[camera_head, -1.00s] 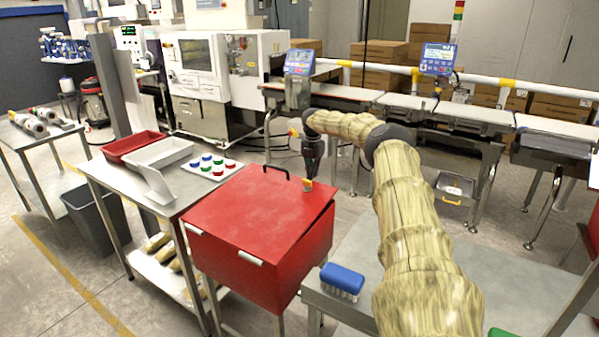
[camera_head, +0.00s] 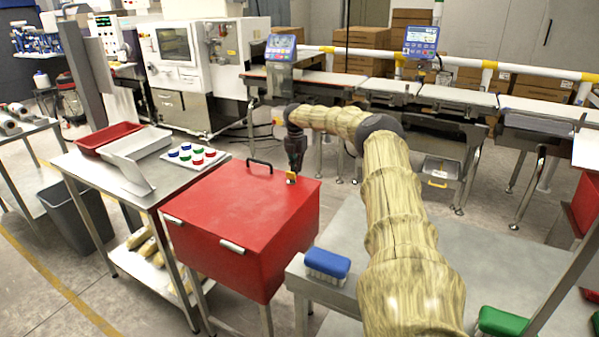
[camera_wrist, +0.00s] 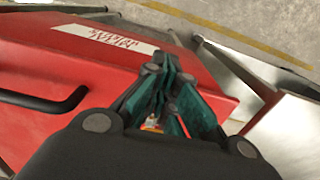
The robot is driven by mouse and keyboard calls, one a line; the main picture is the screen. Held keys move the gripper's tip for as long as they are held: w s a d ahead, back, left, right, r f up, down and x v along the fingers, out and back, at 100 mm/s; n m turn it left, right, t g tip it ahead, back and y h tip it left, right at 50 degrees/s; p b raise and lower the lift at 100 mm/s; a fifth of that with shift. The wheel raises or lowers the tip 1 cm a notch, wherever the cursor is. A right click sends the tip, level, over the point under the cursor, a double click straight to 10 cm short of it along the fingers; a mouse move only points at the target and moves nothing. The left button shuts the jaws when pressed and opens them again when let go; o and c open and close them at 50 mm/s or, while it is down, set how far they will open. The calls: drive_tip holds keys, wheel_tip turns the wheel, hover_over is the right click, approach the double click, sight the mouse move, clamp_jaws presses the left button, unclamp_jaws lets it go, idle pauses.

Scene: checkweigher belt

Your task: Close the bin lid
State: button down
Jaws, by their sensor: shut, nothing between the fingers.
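The red bin (camera_head: 285,255) stands in the middle of the head view, with its red lid (camera_head: 225,210) lying flat over the top and no clear gap at the visible edges. A black handle (camera_head: 260,164) is at the lid's far edge; it also shows at left in the wrist view (camera_wrist: 45,103). My gripper (camera_head: 291,178) points down at the lid's far right part, beside the handle, and looks to be at or very near its surface. Its fingers (camera_wrist: 165,115) are closed together and empty. A white label (camera_wrist: 100,40) shows on red in the wrist view.
At left a steel table (camera_head: 85,165) holds a red tray (camera_head: 105,137), a white tray (camera_head: 140,143) and a board of coloured caps (camera_head: 197,155). A blue brush (camera_head: 327,263) lies on the bench (camera_head: 345,245) at right. The conveyor (camera_head: 390,85) runs behind.

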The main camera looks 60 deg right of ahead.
drive_tip(key=shift+a+r, duration=0.1)
wheel_tip(320, 180, up, 12)
idle(0.6)
drive_tip(key=shift+w, duration=0.1)
